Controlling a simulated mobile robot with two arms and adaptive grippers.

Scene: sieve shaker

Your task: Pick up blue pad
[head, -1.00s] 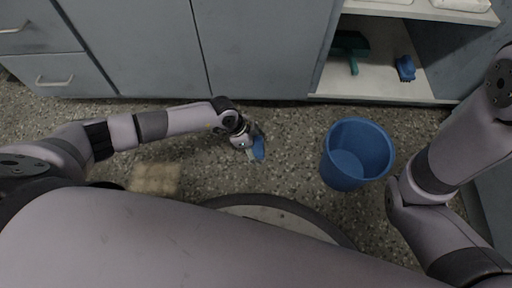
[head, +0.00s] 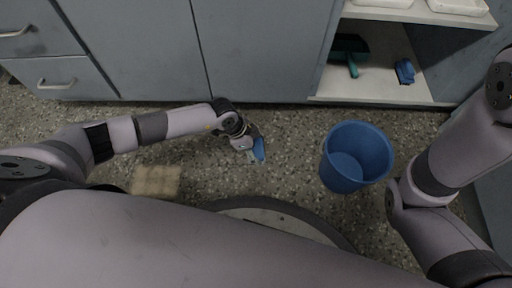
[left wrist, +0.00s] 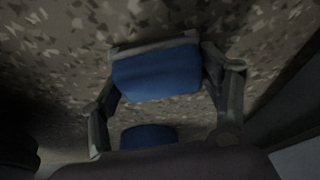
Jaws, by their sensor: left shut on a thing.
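The blue pad (head: 260,150) is at my left gripper (head: 256,155), low over the speckled floor beside the cabinets. In the left wrist view the pad (left wrist: 156,73) sits between the two fingers of the left gripper (left wrist: 165,75), which are shut on it. I cannot tell whether the pad touches the floor. My right gripper is not in view; only part of my right arm shows at the right of the head view.
A blue bucket (head: 356,157) stands on the floor to the right of the pad. A tan pad (head: 156,180) lies on the floor at the left. An open cabinet shelf (head: 376,88) holds a teal tool (head: 351,54) and a blue item (head: 404,71). Grey cabinet doors (head: 150,45) stand behind.

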